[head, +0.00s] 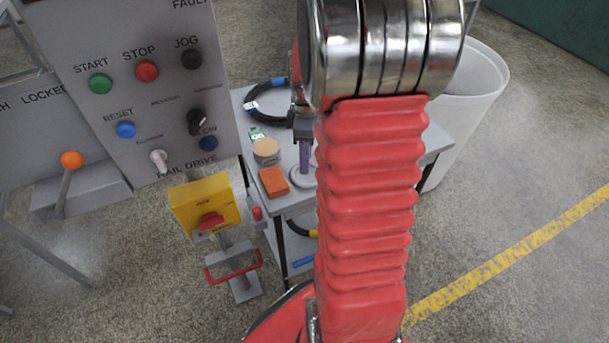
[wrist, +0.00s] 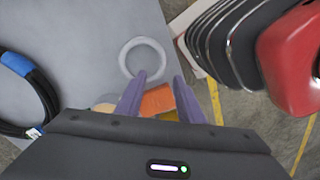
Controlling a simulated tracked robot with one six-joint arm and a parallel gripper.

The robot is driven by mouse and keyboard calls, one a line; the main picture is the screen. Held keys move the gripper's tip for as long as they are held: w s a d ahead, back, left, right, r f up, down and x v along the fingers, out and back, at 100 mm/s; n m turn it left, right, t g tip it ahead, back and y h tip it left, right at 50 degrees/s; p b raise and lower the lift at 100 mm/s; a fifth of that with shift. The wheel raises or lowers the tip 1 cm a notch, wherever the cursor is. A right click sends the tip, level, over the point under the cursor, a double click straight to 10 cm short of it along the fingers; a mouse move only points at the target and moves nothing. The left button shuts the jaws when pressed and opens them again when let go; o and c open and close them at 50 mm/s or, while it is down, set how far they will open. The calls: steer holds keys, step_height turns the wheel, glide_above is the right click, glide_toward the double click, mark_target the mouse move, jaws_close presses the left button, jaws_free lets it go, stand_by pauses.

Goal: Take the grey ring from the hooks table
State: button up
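The grey ring (wrist: 143,40) lies flat on the grey table top (wrist: 75,45) in the wrist view. In the head view the ring (head: 295,181) shows on the table, partly hidden by my arm. My gripper (wrist: 160,80) has two purple fingers, set apart with nothing between them. In the wrist picture the fingertips are just below the ring, and the left tip comes close to its lower edge. In the head view my gripper (head: 304,157) points down over the ring; I cannot tell its exact height. No hooks show clearly.
An orange block (head: 273,181) and a round tan-topped thing (head: 266,149) sit beside the ring. A black hose coil (head: 258,115) with blue bands lies behind them. A control panel (head: 140,100) and yellow switch box (head: 205,205) stand left. A white bin (head: 465,110) stands right.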

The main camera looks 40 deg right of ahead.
mark_target(306, 183)
steer(key=shift+f, duration=1.55)
steer(key=shift+s+a+f, duration=0.1)
steer(key=shift+s+f, duration=0.05)
steer(key=shift+f, duration=1.15)
steer(key=shift+s+a+f, duration=0.1)
steer(key=shift+f, duration=1.2)
jaws_close()
